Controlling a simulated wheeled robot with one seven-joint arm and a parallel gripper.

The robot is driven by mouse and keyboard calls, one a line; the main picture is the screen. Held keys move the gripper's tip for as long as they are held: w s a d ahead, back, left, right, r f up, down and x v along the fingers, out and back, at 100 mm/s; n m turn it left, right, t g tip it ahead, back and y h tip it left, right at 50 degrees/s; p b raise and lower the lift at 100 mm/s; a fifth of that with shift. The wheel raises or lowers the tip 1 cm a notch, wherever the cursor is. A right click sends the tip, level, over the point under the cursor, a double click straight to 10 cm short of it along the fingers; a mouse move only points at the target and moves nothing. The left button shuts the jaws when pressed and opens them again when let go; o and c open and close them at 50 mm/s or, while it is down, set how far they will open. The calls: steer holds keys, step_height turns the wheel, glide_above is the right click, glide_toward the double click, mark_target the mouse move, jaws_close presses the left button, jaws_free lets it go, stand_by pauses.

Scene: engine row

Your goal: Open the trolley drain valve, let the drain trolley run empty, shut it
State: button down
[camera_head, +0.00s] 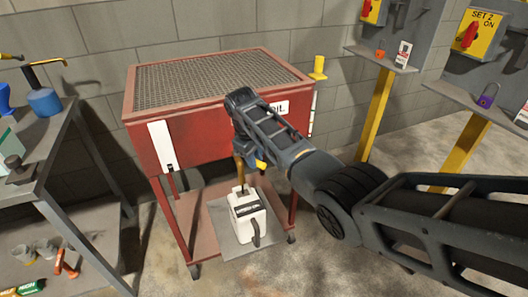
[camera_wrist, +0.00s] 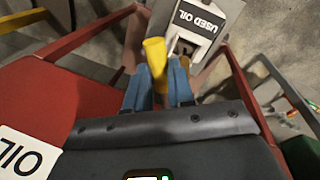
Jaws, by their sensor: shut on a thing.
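The red drain trolley (camera_head: 150,150) has a mesh top and stands on castors by the wall. A white strip with a dark lower end (camera_head: 160,145) is on its front. My gripper (camera_head: 250,160) is at the trolley's front underside. In the wrist view its blue fingers (camera_wrist: 158,88) are shut on the yellow valve handle (camera_wrist: 154,55). A thin amber-brown upright strip (camera_head: 240,170) shows between the valve and the can; I cannot tell whether it is pipe or oil. The white used oil can (camera_head: 248,215) stands below and also shows in the wrist view (camera_wrist: 205,22). The valve body is mostly hidden.
The can stands on a grey plate (camera_head: 213,212) at the trolley's lower level. A grey workbench (camera_head: 55,150) is close on the left. Yellow posts (camera_head: 376,115) with lockout panels stand at the right. Bare floor (camera_head: 330,255) lies in front.

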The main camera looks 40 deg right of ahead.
steer(key=shift+a+m+g, duration=0.25)
steer(key=shift+a+m, duration=0.8)
steer(key=shift+m, duration=0.4)
steer(key=shift+a+m+g, duration=0.25)
steer(key=shift+a+m, duration=0.75)
steer(key=shift+m, duration=0.45)
steer(key=shift+a, duration=0.1)
steer(key=c, duration=1.2)
jaws_free()
steer(key=shift+c, duration=0.2)
step_height(320, 180, up, 8)
steer(key=a, duration=0.1)
steer(key=shift+w+a+f, duration=0.15)
steer(key=shift+w+a, duration=0.05)
steer(key=shift+a, duration=0.05)
